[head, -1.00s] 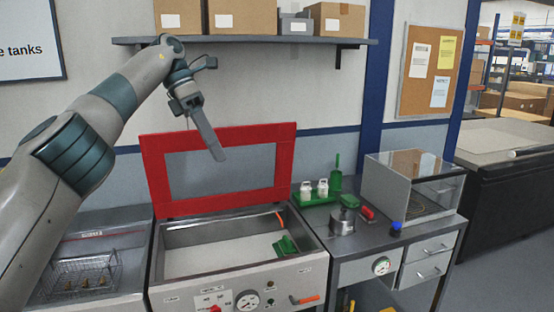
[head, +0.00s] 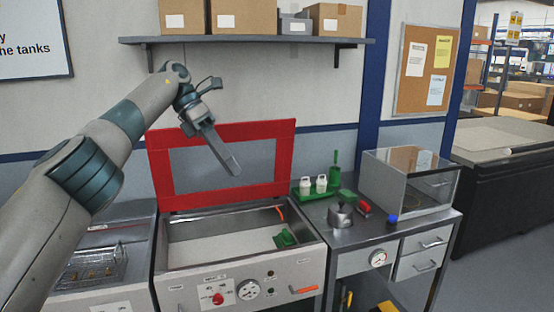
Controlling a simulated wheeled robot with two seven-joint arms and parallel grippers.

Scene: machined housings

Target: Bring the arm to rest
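My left arm comes in from the left. Its gripper (head: 234,168) is in the air in front of the open red-framed lid (head: 222,196), above the tank (head: 172,262). The gripper points down and to the right, and its fingers look close together, seen edge-on. I cannot make out a gap between them or anything held. My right arm and gripper do not show.
A shelf (head: 250,41) with cardboard boxes hangs above the arm. A green thing (head: 285,238) lies in the tank. To the right, a bench carries a metal pot (head: 340,214), white bottles (head: 306,186) and a clear-sided case (head: 405,182). A wire basket (head: 92,266) stands at left.

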